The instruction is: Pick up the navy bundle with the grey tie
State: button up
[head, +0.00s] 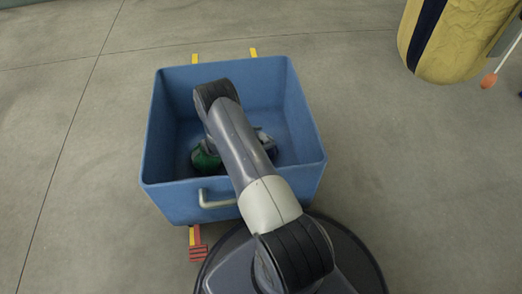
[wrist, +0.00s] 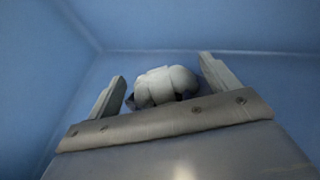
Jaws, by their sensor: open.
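In the wrist view a rounded pale grey shape (wrist: 165,86) with dark bits at its sides lies at the bottom of the blue bin. It may be the grey tie of the navy bundle, but most of the thing is hidden behind my gripper. My gripper (wrist: 162,72) is open, and its two fingers stand to the left and right of this shape in the picture. I cannot tell whether they touch it. In the head view a grey and dark bundle (head: 266,143) shows partly to the right of my arm, which hides my gripper.
The blue bin (head: 162,140) has high walls all round my gripper and a metal handle (head: 217,200) on its near side. A green bundle (head: 205,160) lies inside, left of my arm. A yellow and navy bag (head: 450,40) stands at the upper right. The surrounding floor is mostly clear.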

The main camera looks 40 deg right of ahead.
jog(key=shift+d+f, duration=0.2)
jog(key=shift+d, duration=0.25)
jog(key=shift+c, duration=0.4)
jog(key=shift+s, duration=0.1)
grip_shut()
jog(key=shift+r, duration=0.1)
